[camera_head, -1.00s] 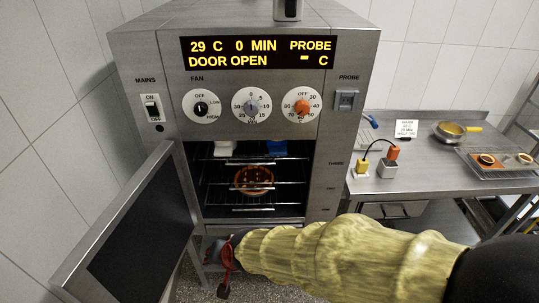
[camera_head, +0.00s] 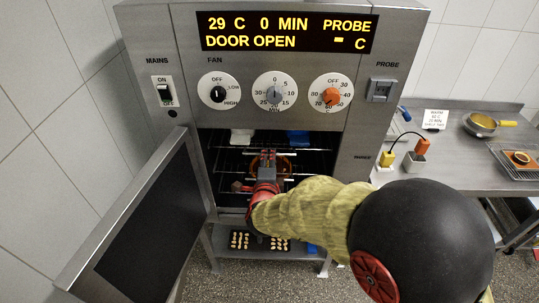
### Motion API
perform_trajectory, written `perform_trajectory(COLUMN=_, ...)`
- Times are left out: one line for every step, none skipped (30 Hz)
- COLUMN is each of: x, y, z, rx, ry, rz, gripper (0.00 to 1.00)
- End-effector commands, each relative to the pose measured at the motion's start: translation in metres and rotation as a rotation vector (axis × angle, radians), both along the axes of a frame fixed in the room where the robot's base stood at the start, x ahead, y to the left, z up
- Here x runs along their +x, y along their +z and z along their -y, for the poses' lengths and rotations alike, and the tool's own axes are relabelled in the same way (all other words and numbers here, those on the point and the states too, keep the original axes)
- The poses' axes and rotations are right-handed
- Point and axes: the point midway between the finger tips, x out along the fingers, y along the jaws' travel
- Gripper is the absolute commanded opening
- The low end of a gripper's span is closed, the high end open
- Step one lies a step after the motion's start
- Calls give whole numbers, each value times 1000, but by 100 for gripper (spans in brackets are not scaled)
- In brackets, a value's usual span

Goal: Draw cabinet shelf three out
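The steel cabinet (camera_head: 289,17) stands in front of me with its door (camera_head: 150,225) swung open to the left; its display reads DOOR OPEN. Inside are several wire shelves. The top one, shelf three (camera_head: 312,150), lies level with the THREE label and has a white item (camera_head: 241,136) and a blue item (camera_head: 298,137) at its back. My gripper (camera_head: 267,155) is at the cabinet opening, pointing inward near the middle of the shelves. I cannot tell whether it touches a shelf bar. A round brown dish (camera_head: 286,168) on a lower shelf is partly hidden behind my gripper.
Below the cabinet, a stand shelf holds dark trays (camera_head: 240,240) with small pale pieces. My arm covers the lower right of the opening. The open door borders the left side.

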Motion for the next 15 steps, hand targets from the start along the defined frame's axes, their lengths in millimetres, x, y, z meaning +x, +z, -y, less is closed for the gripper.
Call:
perform_trajectory(x=9, y=-4, z=1, rx=0, ry=-3, rz=-1, gripper=25)
perform_trajectory(x=13, y=-6, z=2, rx=0, ry=-2, rz=-2, gripper=25)
perform_trajectory(x=18, y=-7, z=2, rx=-1, ry=-1, rz=-1, gripper=25)
perform_trajectory(x=22, y=-7, z=1, rx=0, ry=-1, rz=0, gripper=25)
perform_trajectory(x=25, y=-8, z=1, rx=0, ry=-1, rz=0, gripper=25)
perform_trajectory(x=29, y=-9, z=2, rx=0, ry=-1, rz=-1, gripper=25)
perform_trajectory(x=32, y=-10, z=2, rx=0, ry=-1, rz=-1, gripper=25)
perform_trajectory(x=34, y=-10, z=2, rx=0, ry=-1, rz=-1, gripper=25)
perform_trajectory(x=37, y=-10, z=2, rx=0, ry=0, rz=-1, gripper=25)
perform_trajectory(x=38, y=-11, z=2, rx=-1, ry=0, rz=-1, gripper=25)
perform_trajectory(x=39, y=-11, z=1, rx=-1, ry=1, rz=-1, gripper=25)
perform_trajectory(x=40, y=-11, z=1, rx=-2, ry=1, rz=-1, gripper=25)
perform_trajectory(x=40, y=-11, z=1, rx=-2, ry=1, rz=-1, gripper=25)
perform_trajectory(x=40, y=-11, z=1, rx=-2, ry=1, rz=-1, gripper=25)
perform_trajectory(x=41, y=-11, z=1, rx=-2, ry=1, rz=-1, gripper=25)
